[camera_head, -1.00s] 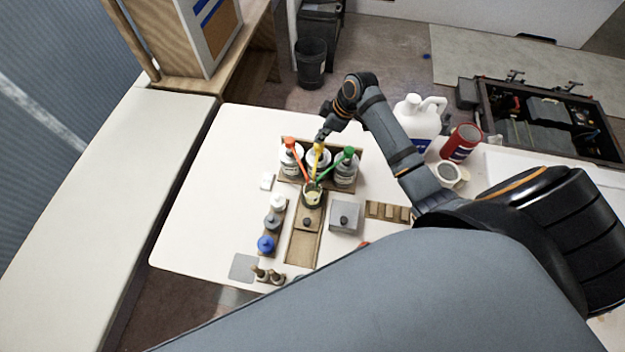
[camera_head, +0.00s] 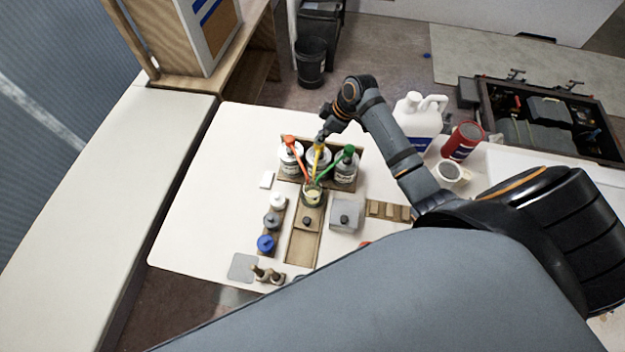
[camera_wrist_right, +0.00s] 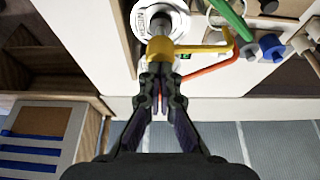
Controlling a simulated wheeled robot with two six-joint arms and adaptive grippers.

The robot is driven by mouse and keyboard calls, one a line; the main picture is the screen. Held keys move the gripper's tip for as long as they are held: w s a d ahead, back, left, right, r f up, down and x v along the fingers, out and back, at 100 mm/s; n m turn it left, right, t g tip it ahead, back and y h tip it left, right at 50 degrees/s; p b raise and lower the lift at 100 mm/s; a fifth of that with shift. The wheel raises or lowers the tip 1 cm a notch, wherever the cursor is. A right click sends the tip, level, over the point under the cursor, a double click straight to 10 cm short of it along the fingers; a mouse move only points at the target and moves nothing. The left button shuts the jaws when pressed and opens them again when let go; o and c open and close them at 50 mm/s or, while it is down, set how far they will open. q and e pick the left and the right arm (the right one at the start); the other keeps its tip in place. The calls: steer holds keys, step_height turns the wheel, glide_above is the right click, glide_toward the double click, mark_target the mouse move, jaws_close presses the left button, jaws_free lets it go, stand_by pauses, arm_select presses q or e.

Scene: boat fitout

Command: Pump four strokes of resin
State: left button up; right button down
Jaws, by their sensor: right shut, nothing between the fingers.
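Three pump bottles stand in a wooden rack at the back of the white table: one with a red pump (camera_head: 290,141), one with a yellow pump (camera_head: 317,157) in the middle, one with a green pump (camera_head: 348,151). Their spouts converge over a small cup (camera_head: 313,194). My right gripper (camera_head: 321,137) is at the top of the yellow pump. In the right wrist view the shut fingertips (camera_wrist_right: 161,78) are at the yellow pump head (camera_wrist_right: 165,48), with nothing held between them; whether they touch it is unclear. My left gripper is not in view.
A white jug (camera_head: 418,122), a red can (camera_head: 464,140) and a tape roll (camera_head: 449,174) stand to the right. Small capped bottles (camera_head: 272,221), a wooden tray (camera_head: 302,245) and a grey box (camera_head: 345,215) sit in front. The table's left part is clear.

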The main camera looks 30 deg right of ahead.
steer(key=shift+s+f+b, duration=0.1)
steer(key=shift+f+b, duration=0.5)
steer(key=shift+f, duration=0.7)
step_height(320, 180, up, 4)
steer(key=p, duration=0.4)
steer(key=shift+r+p, duration=0.1)
steer(key=shift+p, duration=0.2)
